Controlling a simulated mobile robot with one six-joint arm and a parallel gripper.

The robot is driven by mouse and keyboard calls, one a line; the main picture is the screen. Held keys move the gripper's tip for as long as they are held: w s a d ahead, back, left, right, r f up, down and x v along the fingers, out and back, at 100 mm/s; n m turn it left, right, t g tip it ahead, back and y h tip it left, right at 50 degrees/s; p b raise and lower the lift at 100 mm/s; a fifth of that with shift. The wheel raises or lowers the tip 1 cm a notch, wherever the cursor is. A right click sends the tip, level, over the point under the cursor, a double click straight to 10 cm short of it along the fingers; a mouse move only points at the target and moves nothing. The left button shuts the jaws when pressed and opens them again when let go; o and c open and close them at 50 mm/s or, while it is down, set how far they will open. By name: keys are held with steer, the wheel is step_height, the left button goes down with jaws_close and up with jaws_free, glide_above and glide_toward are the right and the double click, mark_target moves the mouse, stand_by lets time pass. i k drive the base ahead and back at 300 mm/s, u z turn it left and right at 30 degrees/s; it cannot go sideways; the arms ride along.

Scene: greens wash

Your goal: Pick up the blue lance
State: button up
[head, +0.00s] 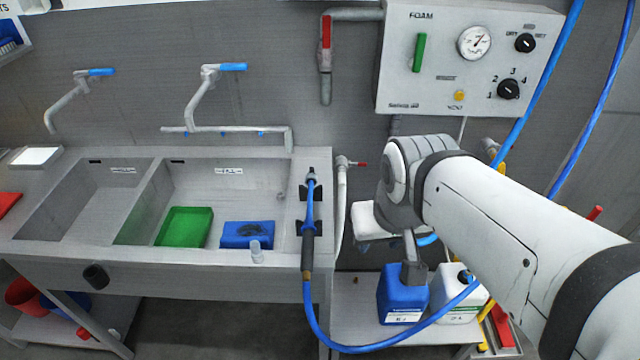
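The blue lance (310,215) rests upright in dark clips at the right end of the sink unit. Its top is blue with a dark tip, and its dark grip hangs over the sink's front edge. A blue hose (328,343) runs from its lower end, loops down and curves right past the canisters. My gripper (413,275) points down at the right of the lance, well apart from it, in front of the blue canister. The fingers are small and grey here, and whether they are open or shut does not show.
A blue canister (397,300) and a white canister (455,298) stand on a low shelf (352,305). The foam control box (440,85) hangs above my arm. Space in front of the lance looks clear.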

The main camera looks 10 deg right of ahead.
mark_target(308, 231)
steer(key=z, duration=2)
steer(key=k, duration=0.75)
steer(key=u, duration=0.65)
